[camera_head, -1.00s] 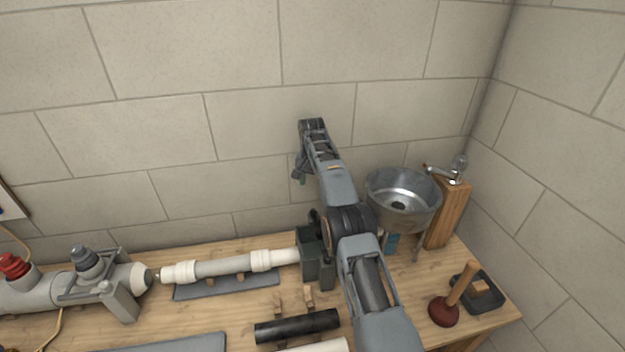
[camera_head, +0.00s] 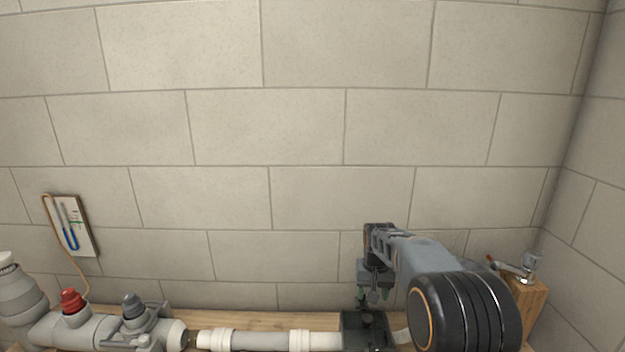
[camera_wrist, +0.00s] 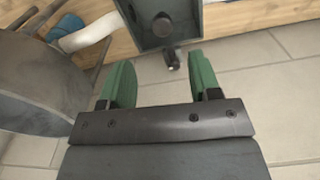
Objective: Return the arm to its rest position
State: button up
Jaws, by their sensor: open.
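My gripper (camera_wrist: 160,84) shows in the wrist view with its two green fingers spread apart and nothing between them. In the head view my gripper (camera_head: 374,294) hangs at the end of my folded arm, just above the dark box-like fitting at the right end of the white pipe. My arm's large dark joint covers the right part of the bench in the head view. In the wrist view the dark fitting (camera_wrist: 160,22) lies beyond the fingers, apart from them.
The white pipe (camera_head: 265,340) runs along the wooden bench to a grey valve assembly with a red knob (camera_head: 72,301). A wooden post (camera_head: 527,300) with a tap stands at the right. A metal basin (camera_wrist: 30,85) is close on the left in the wrist view. The tiled wall is behind.

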jog(key=s+r+t, duration=0.2)
jog(key=s+r, duration=0.1)
jog(key=s, duration=1)
jog(key=s+r+n+t, duration=0.1)
jog(key=s+r, duration=0.3)
jog(key=s, duration=0.9)
jog(key=shift+s+r+t, duration=0.2)
jog(key=shift+r+t, duration=0.1)
jog(key=shift+t, duration=0.3)
